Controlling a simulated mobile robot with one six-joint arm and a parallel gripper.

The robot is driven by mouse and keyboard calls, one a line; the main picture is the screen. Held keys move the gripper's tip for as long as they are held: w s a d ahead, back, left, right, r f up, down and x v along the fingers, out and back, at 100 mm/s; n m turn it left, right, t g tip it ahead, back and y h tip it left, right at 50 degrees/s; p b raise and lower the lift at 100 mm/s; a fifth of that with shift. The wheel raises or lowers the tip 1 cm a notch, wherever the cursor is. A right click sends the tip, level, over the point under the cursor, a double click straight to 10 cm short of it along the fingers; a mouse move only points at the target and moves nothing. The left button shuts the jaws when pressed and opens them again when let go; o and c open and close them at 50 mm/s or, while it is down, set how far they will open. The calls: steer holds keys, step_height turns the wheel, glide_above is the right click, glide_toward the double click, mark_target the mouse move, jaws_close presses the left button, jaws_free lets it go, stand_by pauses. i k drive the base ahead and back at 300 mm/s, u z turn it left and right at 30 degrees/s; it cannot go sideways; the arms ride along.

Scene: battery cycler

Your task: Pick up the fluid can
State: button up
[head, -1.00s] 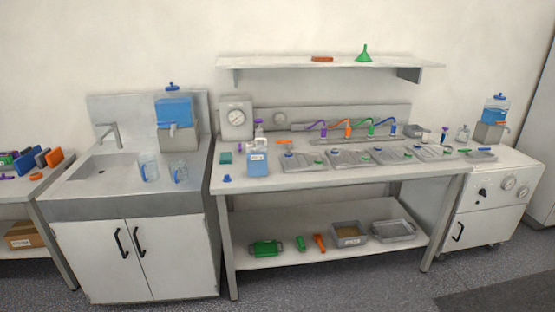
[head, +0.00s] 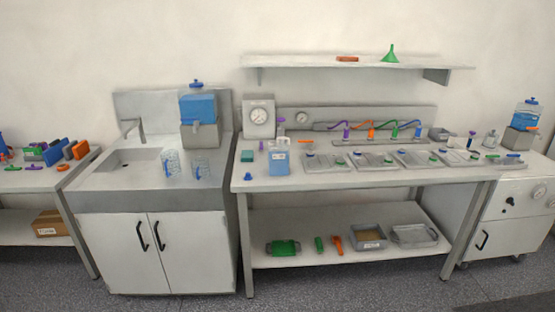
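A can of blue fluid (head: 279,160) stands upright near the left end of the middle workbench (head: 330,181). It has a pale top part. A small blue cap (head: 248,176) lies on the bench to its left, near the front edge. Nothing is touching the can from my side. My gripper is not in this view.
Left of the bench is a sink cabinet (head: 175,250) with two clear jugs and a blue dispenser (head: 198,105). A gauge box (head: 258,117) stands behind the can. Flat grey trays (head: 325,162) lie to its right. Open floor (head: 340,292) lies in front.

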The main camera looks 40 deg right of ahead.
mark_target(279, 154)
steer(key=u, duration=0.05)
steer(key=i, duration=1)
steer(key=z, duration=0.05)
